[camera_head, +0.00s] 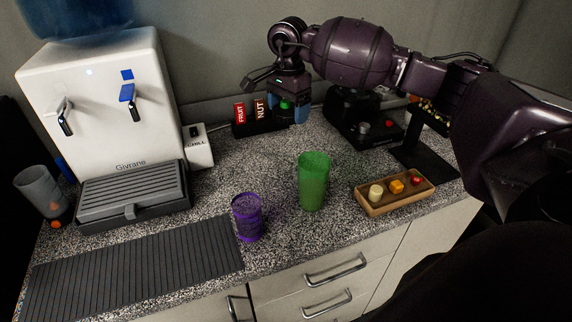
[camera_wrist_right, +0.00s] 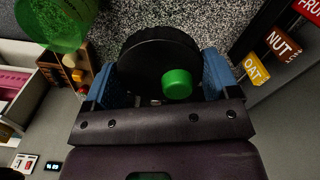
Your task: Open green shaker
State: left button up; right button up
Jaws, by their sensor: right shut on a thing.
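The green shaker (camera_head: 313,182) stands upright on the counter with no lid on its rim. It also shows at the top left of the right wrist view (camera_wrist_right: 58,28). My right gripper (camera_head: 288,108) is behind the shaker and a little to its left, in front of the bar rack. In the right wrist view its blue fingers are shut on a round black lid (camera_wrist_right: 150,52) with a green cap (camera_wrist_right: 177,84). I cannot tell whether the lid touches the counter. My left gripper is not in view.
A purple cup (camera_head: 247,217) stands left of the shaker. A wooden tray (camera_head: 408,202) with small food pieces is to the right. A white water dispenser (camera_head: 105,110), a grey ribbed mat (camera_head: 130,272) and a grey tumbler (camera_head: 41,190) are left. A black machine (camera_head: 362,125) stands behind.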

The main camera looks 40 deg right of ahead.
send_over(288, 171)
notch_tip(288, 171, down, 14)
jog(key=shift+f, duration=0.2)
notch_tip(288, 171, down, 2)
jog(key=shift+f, duration=0.25)
jog(key=shift+w+f, duration=0.1)
jog(key=shift+f, duration=0.15)
